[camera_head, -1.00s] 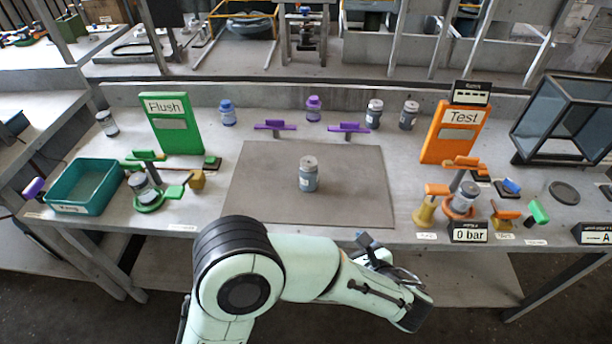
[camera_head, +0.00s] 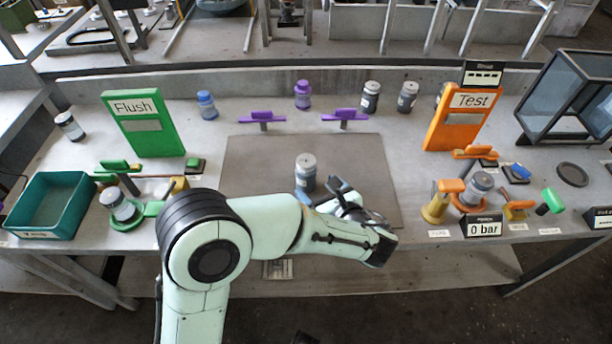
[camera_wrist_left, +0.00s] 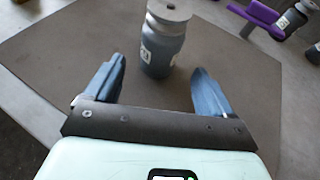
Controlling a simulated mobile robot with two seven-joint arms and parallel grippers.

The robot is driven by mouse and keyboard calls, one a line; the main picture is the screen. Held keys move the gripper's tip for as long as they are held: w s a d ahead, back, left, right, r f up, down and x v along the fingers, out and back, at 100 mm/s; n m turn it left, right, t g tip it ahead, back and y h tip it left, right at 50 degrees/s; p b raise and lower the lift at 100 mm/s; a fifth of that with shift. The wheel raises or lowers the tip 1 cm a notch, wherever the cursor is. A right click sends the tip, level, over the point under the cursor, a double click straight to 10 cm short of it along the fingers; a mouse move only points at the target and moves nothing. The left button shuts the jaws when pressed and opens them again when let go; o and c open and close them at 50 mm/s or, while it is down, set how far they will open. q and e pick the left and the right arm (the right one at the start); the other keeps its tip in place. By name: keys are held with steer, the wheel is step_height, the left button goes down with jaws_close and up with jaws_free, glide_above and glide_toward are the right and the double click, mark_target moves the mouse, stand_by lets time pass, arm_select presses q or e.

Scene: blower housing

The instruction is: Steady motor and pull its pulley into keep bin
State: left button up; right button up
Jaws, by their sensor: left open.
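The motor (camera_head: 305,178) looks like a dark grey-blue canister with a pale label, standing upright on the grey mat. Its lighter grey round top, which I take for the pulley (camera_head: 306,160), has a small hole in the wrist view (camera_wrist_left: 170,10). My left gripper (camera_head: 320,190) is open at the near side of the motor. In the left wrist view the blue fingers (camera_wrist_left: 157,85) point at the motor (camera_wrist_left: 162,48), which stands just beyond and between the tips, apart from them. The teal bin (camera_head: 84,205) at the left looks empty; its label is too small to read. My right gripper is out of view.
The grey mat (camera_head: 245,160) is otherwise clear. A green Flush panel (camera_head: 145,135) and an orange Test panel (camera_head: 460,128) stand at either side. Purple-handled stands (camera_head: 262,117) and several similar canisters (camera_head: 371,97) line the back.

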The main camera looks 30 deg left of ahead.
mark_target(306, 178)
arm_select(q)
steer(key=b+x, duration=0.1)
steer(key=x, duration=0.6)
steer(key=shift+a+f, duration=0.1)
steer(key=shift+a, duration=0.1)
steer(key=c, duration=1.3)
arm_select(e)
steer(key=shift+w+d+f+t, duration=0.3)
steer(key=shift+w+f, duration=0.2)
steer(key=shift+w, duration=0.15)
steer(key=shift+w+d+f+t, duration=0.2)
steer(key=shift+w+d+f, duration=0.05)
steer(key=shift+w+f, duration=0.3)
